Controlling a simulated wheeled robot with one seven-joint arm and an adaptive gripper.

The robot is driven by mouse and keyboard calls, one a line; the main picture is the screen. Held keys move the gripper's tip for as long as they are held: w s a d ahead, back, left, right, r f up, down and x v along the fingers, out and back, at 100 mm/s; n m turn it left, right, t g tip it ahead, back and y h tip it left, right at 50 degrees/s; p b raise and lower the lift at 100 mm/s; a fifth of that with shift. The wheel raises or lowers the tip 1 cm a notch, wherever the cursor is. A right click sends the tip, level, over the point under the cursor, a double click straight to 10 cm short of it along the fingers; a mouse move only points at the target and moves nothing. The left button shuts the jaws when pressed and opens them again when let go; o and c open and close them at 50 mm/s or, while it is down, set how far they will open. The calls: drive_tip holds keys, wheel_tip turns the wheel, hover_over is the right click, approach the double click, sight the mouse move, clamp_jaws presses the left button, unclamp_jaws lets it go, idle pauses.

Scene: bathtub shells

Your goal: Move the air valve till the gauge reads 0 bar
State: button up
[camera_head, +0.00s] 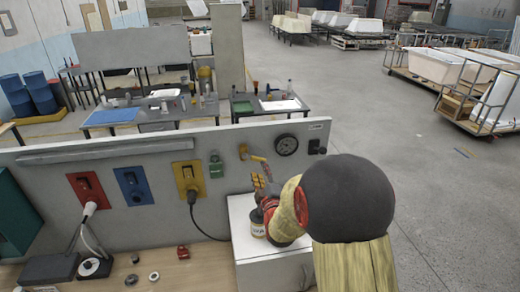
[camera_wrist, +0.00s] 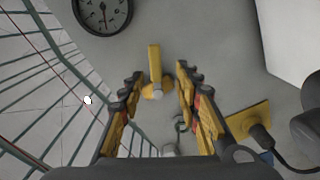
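The air valve (camera_head: 258,158) has a yellow lever and sits on the grey panel, left of the gauge. In the wrist view the valve lever (camera_wrist: 154,62) points up the picture, between and just beyond my fingertips. The round dark gauge (camera_head: 286,144) is on the panel; it also shows, cut by the top edge, in the wrist view (camera_wrist: 103,14). Its needle reading is too small to tell. My gripper (camera_head: 260,180) is open and empty in front of the panel, below the valve. In the wrist view my gripper (camera_wrist: 159,74) has its fingers spread either side of the lever, apparently not touching it.
Red (camera_head: 88,190), blue (camera_head: 133,186) and yellow (camera_head: 189,179) socket plates are on the panel's left. A black cable hangs from the yellow one. Small parts lie on the wooden bench (camera_head: 205,265).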

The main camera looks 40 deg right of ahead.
sight(259, 161)
drive_tip(key=shift+d+r+p+x, duration=0.15)
drive_tip(key=shift+p+x, duration=0.45)
drive_tip(key=shift+x, duration=1.35)
drive_tip(key=shift+d+r+p+x, duration=0.15)
drive_tip(key=shift+p+x, duration=0.4)
drive_tip(key=shift+x, duration=1.4)
drive_tip(key=shift+s, duration=0.15)
drive_tip(key=c, duration=0.4)
clamp_jaws()
